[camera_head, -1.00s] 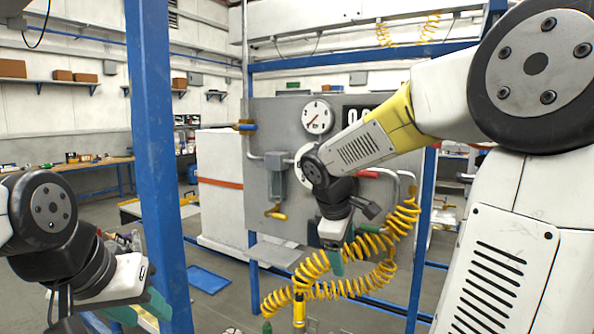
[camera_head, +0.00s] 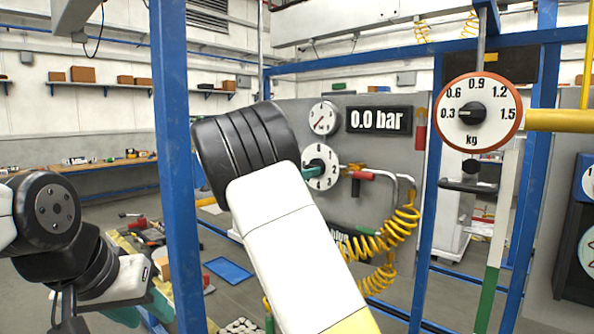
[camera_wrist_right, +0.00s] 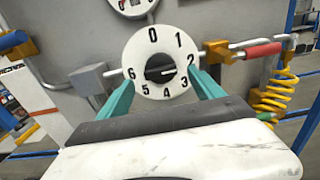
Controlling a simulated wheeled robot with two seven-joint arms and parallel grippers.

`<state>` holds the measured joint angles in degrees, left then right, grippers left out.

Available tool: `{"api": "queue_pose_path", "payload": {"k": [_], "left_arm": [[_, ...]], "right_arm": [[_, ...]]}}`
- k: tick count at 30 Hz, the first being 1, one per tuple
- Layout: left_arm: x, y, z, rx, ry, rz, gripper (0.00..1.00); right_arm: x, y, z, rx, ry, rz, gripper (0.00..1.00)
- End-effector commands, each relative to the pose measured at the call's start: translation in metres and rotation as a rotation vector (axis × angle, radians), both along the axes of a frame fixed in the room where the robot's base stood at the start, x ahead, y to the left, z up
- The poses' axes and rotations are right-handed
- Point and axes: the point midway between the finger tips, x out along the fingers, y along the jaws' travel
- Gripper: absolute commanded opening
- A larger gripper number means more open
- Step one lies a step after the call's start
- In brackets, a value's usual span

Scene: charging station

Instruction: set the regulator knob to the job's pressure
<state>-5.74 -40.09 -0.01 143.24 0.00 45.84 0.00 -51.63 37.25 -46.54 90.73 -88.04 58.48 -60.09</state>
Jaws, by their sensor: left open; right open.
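The regulator knob is a black handle (camera_wrist_right: 158,67) on a white dial numbered 0 to 6 in the right wrist view. The dial (camera_head: 319,153) also shows on the grey panel in the head view. My right gripper (camera_wrist_right: 161,79) is open, its teal fingers on either side of the handle; contact cannot be told. The display (camera_head: 379,120) reads 0.0 bar. A small white gauge (camera_head: 323,118) sits above the dial. My left gripper (camera_head: 145,307) is open and empty at lower left.
A round kg scale (camera_head: 478,112) with an orange rim hangs at right, its pointer near 0.3. A blue post (camera_head: 176,170) stands between my arms. A red-handled valve (camera_wrist_right: 262,50) lies right of the dial.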

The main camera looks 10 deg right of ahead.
Motion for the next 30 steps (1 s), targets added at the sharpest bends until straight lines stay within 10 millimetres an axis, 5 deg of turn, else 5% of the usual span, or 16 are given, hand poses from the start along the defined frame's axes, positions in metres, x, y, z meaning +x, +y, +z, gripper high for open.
{"api": "queue_pose_path", "payload": {"k": [7,18,27,30], "left_arm": [[0.0,0.0,0.0,0.0,0.0,0.0,0.41],[0.0,0.0,0.0,0.0,0.0,0.0,0.41],[0.0,0.0,0.0,0.0,0.0,0.0,0.41],[0.0,0.0,0.0,0.0,0.0,0.0,0.41]], "right_arm": [[0.02,-0.026,-0.001,0.002,-0.001,-0.001,0.76],[0.024,-0.031,-0.001,0.003,0.0,0.0,0.74],[0.023,-0.031,-0.001,0.004,0.0,0.0,0.15],[0.023,-0.03,-0.001,0.005,-0.001,0.0,0.14]]}}
